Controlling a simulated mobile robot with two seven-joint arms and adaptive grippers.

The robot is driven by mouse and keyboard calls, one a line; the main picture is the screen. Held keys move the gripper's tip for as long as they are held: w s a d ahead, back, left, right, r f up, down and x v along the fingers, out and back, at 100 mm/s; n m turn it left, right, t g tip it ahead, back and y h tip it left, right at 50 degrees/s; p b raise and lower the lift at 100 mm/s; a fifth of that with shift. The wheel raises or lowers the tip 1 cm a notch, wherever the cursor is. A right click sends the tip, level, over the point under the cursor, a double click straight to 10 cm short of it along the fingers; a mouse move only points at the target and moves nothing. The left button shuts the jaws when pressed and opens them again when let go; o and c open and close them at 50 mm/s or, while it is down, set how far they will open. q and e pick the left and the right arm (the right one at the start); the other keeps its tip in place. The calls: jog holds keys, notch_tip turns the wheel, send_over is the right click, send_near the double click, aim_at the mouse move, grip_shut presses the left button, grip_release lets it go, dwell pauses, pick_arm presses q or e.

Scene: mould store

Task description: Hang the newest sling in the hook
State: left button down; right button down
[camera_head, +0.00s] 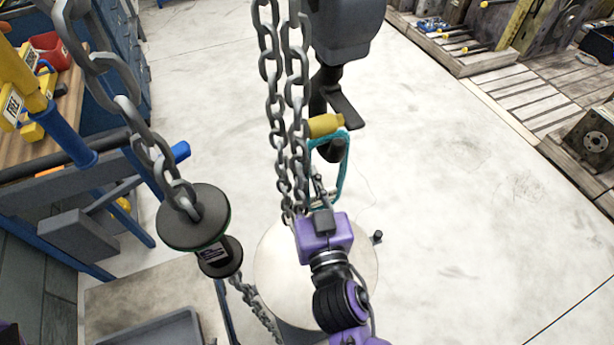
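A teal sling loop (344,170) with a yellow sleeve (325,125) is at the dark hook (333,150) under the hoist block (343,30). The loop overlaps the hook's lower part; I cannot tell whether it is seated in the hook. My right gripper (317,187), on the purple arm from below, is beside the loop's lower left side. Chains partly hide its fingers, so its grip on the loop is unclear. My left gripper is not in view.
Hanging chains (270,75) pass close in front of the hook and my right gripper. Another chain carries a dark round spool (195,225) at the left. A wooden bench (60,110) and blue rack (75,140) stand left; pallets (520,90) lie right. The floor (450,170) between is clear.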

jog(key=c, duration=1.7)
grip_release()
jog(key=shift+o, duration=0.2)
